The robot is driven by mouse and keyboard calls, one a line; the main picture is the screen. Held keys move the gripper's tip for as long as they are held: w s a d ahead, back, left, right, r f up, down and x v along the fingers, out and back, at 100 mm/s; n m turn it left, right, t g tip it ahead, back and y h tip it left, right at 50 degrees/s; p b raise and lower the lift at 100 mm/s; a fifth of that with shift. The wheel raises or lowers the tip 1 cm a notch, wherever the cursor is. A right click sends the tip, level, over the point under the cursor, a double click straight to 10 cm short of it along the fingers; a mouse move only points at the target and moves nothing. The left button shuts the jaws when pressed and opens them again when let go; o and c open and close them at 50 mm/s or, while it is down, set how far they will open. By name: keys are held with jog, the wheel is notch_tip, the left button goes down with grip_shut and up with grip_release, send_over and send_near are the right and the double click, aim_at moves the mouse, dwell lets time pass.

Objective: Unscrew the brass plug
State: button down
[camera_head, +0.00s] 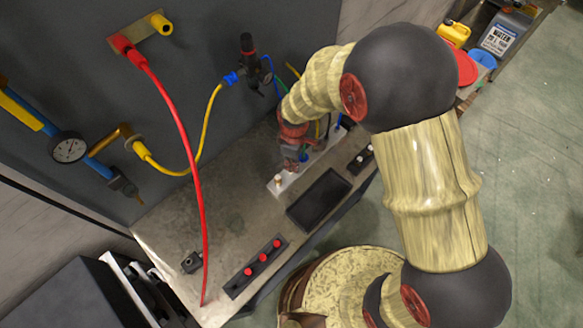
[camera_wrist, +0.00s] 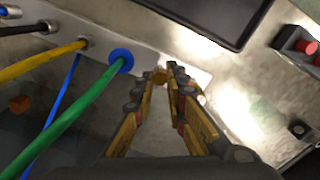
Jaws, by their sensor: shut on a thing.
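My gripper (camera_head: 291,165) points down at the pale manifold block (camera_head: 313,166) on the metal bench. In the wrist view its two yellow-and-grey fingers (camera_wrist: 166,78) come together around a small brass-coloured piece, the brass plug (camera_wrist: 159,76). The fingers hide most of the plug, and I cannot tell how far it is threaded in. The plug sits in line with the hose ports, just beyond the blue collar (camera_wrist: 121,60) of the green hose (camera_wrist: 75,119). In the head view my gripper covers the plug.
A black tray (camera_head: 319,199) and a red-button box (camera_head: 257,267) lie on the bench (camera_head: 225,225). A red hose (camera_head: 188,155) hangs across the bench's left part. The wall panel carries a gauge (camera_head: 68,149).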

jog(key=shift+a+r+p, duration=0.1)
jog(key=shift+r+p, duration=0.85)
jog(key=shift+r, duration=0.55)
jog(key=shift+w+f, duration=0.15)
